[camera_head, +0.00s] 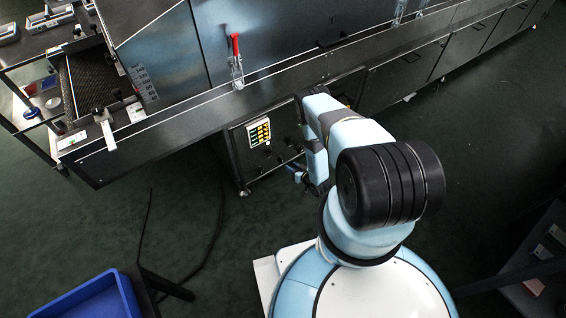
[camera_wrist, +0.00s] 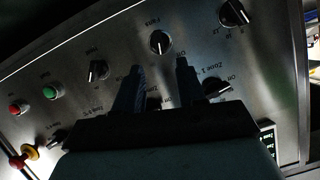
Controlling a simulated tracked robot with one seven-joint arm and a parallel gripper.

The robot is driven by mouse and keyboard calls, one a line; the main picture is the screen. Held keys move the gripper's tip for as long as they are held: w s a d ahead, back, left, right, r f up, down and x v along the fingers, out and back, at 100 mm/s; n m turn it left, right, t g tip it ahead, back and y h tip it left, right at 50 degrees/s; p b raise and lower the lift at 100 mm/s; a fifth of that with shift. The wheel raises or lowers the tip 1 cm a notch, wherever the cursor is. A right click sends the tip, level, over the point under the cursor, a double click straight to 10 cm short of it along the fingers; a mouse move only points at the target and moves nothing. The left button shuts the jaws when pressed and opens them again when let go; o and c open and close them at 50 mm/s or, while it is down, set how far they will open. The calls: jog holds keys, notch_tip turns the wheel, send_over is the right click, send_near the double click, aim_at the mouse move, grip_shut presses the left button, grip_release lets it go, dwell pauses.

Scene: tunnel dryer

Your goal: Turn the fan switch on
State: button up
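The fan switch (camera_wrist: 161,42), a dark rotary knob with a pale pointer line, is on the metal control panel in the wrist view. The pointer looks roughly upright in the picture. My gripper (camera_wrist: 159,67) is open, with its two fingers apart and nothing between them. The fingertips appear just below the fan switch in the picture; contact cannot be seen. In the head view my gripper (camera_head: 298,173) is small and dark in front of the control panel (camera_head: 283,153).
Other knobs surround the fan switch, including a zone knob (camera_wrist: 217,88) by the right finger and a knob (camera_wrist: 98,70) to the left. Green (camera_wrist: 51,91) and red (camera_wrist: 18,108) buttons are further left. A blue bin (camera_head: 88,299) stands at the lower left.

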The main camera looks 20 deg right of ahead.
aim_at(282, 161)
jog(key=x, duration=0.8)
jog(key=shift+w, duration=0.1)
